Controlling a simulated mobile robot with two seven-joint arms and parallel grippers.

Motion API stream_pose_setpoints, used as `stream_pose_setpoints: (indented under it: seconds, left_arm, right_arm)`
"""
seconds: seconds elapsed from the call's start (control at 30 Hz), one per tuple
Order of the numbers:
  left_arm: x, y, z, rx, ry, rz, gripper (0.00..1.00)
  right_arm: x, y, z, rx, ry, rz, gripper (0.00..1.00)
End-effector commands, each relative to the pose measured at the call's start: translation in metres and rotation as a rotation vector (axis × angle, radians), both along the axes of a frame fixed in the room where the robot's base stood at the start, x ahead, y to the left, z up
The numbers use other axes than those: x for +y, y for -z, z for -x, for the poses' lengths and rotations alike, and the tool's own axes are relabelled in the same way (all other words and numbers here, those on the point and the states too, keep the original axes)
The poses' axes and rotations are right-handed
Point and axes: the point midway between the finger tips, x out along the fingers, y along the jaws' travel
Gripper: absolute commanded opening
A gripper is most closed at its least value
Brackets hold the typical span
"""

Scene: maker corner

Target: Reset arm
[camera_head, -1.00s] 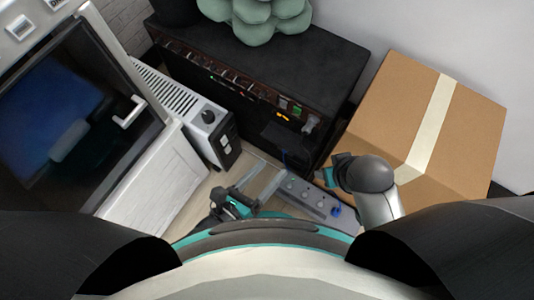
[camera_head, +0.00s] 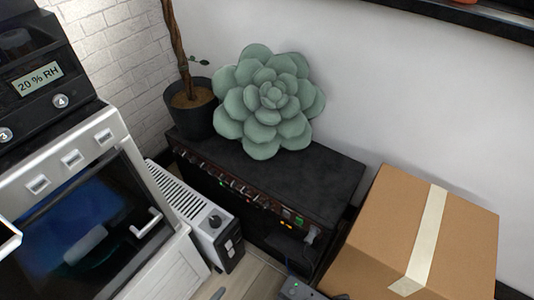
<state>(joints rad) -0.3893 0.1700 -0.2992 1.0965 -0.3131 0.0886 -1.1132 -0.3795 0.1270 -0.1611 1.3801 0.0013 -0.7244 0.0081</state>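Neither arm shows clearly in the head view. A small grey tip (camera_head: 218,293) at the bottom edge, over the floor, may be a fingertip of my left gripper; the rest is cut off, so its opening cannot be told. My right gripper is out of view. A dark sliver at the bottom edge beside the power strip (camera_head: 296,290) is too small to identify. No object is seen held.
A black amplifier-like box (camera_head: 310,172) carries a green succulent-shaped object (camera_head: 268,100) and a potted plant (camera_head: 192,113). Little floor (camera_head: 245,275) shows.

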Motion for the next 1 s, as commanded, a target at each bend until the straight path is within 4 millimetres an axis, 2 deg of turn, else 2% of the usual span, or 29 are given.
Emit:
stream_pose_setpoints:
  seconds: [0.1, 0.3, 0.5, 0.7, 1.0]
  left_arm:
    - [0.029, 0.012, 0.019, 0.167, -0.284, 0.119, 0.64]
    - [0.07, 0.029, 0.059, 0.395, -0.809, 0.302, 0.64]
    - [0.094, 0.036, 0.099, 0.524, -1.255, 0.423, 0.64]
    - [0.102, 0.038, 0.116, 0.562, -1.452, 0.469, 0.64]
    - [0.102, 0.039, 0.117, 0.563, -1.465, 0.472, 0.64]
  right_arm:
    - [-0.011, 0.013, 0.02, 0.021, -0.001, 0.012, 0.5]
    - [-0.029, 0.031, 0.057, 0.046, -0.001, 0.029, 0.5]
    - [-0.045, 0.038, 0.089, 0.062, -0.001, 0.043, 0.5]
    - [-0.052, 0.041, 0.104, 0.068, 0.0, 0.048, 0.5]
    - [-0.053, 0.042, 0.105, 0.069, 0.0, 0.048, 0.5]
